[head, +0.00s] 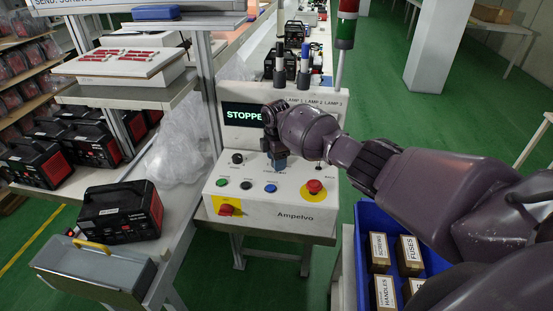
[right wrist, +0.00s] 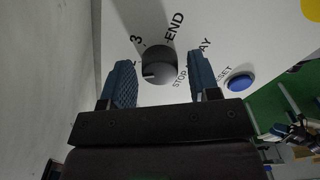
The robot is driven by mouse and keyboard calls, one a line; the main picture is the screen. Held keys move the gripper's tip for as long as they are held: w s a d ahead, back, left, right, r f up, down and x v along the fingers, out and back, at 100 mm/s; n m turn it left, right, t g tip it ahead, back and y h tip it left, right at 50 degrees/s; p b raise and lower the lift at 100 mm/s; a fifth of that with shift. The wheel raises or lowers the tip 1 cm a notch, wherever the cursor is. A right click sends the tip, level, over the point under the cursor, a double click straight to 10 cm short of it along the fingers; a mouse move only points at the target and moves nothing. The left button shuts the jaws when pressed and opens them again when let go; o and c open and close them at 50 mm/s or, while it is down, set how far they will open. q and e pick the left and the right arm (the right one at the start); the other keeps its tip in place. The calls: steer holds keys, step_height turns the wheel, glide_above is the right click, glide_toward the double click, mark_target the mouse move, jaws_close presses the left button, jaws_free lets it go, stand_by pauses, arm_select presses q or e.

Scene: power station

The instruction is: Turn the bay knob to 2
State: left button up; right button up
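The control box (head: 270,210) marked "Ampelvo" has a sloped white panel and a display (head: 243,114) reading "STOPPE", the rest hidden by my arm. My right gripper (head: 279,163) is over the panel's middle, its fingers pointing down. In the right wrist view a round dark knob (right wrist: 160,66) with a white mark toward the picture's left sits between my open blue fingers (right wrist: 162,80), with gaps on both sides. "3", "END" and "STOP" are printed around it, with a partly covered word ending "AY". The gripper hides this knob in the head view.
The panel also carries a black knob (head: 237,158), green (head: 222,182), black (head: 246,185) and blue (head: 270,188) buttons, and a red stop button (head: 314,187) on yellow. A red switch (head: 226,209) is on the front. A blue crate (head: 364,222) of boxes stands right, below my arm.

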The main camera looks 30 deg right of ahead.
steer(key=shift+o, duration=0.4)
steer(key=shift+r, duration=0.1)
steer(key=shift+r, duration=0.2)
step_height(320, 180, up, 10)
steer(key=shift+r+p, duration=0.15)
steer(key=shift+p, duration=0.2)
stand_by(0.3)
